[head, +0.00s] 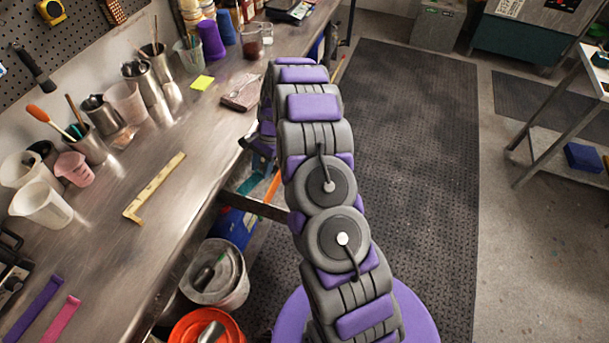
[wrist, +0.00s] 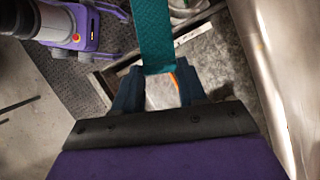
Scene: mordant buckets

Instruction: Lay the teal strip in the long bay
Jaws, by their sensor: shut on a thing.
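The teal strip (wrist: 157,36) is a flat, ribbed band in the wrist view, running from the top edge down to my fingers. My gripper (wrist: 158,72) is shut on its near end, with the strip pointing away from the palm. A purple strip (head: 32,308) and a pink strip (head: 63,318) lie on the bench at lower left.
The steel bench (head: 115,262) runs along the left, with cups and tools against the wall. A yellow L-shaped ruler (head: 155,188) lies on it. A grey bucket (head: 216,275) and an orange bucket (head: 206,328) stand beside the bench. The dark floor mat (head: 410,150) is clear.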

